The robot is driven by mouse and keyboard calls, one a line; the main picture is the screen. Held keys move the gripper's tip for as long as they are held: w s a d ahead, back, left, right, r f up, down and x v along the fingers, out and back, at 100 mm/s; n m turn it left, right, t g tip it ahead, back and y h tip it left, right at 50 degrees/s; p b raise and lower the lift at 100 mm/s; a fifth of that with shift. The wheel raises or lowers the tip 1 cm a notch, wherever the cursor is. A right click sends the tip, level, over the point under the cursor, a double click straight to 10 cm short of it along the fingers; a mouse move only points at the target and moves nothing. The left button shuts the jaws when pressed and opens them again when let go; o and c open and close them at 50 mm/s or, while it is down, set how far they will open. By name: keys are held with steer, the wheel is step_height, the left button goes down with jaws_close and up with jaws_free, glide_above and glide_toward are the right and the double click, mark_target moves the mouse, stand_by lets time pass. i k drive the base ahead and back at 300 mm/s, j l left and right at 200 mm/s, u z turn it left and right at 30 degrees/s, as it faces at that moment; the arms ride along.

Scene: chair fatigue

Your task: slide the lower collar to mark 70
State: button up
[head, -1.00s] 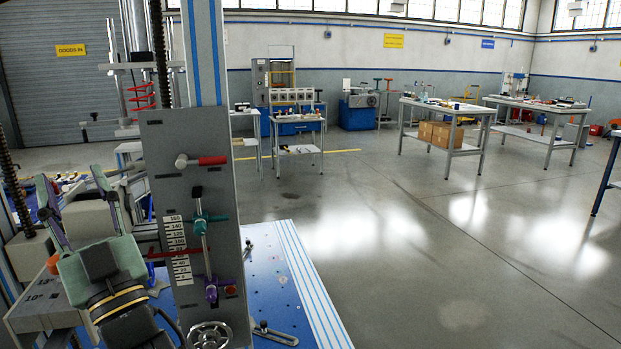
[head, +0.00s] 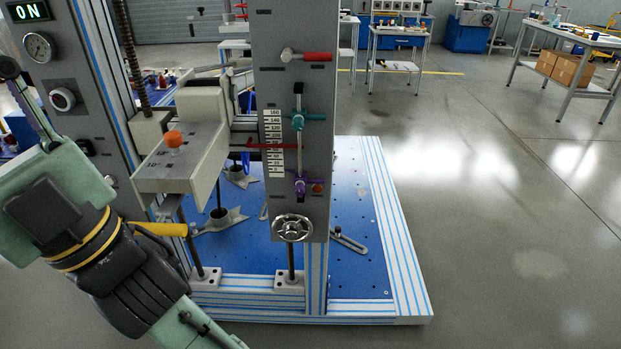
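The grey upright panel (head: 262,215) holds a thin vertical rod with two collars. The teal upper collar (head: 298,121) sits beside the upper part of the white number scale (head: 273,143). The purple lower collar (head: 300,187) sits near the rod's lower end, about level with or just under the scale's bottom edge. A red pointer (head: 268,146) crosses the scale between the collars. My gripper (head: 32,115) is at the far left, well apart from both collars. Only one finger shows clearly; the other is hidden or out of frame.
A red-handled lever (head: 306,56) is above the collars and a handwheel (head: 292,228) below. A grey block with an orange knob (head: 174,140) and a yellow handle (head: 158,229) lie between my gripper and the panel. Open floor is on the right.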

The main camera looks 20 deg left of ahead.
mark_target(304, 179)
steer(key=i+l, duration=0.15)
steer(key=l, duration=0.2)
steer(key=i+l, duration=0.1)
steer(key=l, duration=0.25)
steer(key=i+l, duration=0.15)
steer(key=l, duration=0.2)
steer(key=i+l+u, duration=0.1)
steer(key=l, duration=0.25)
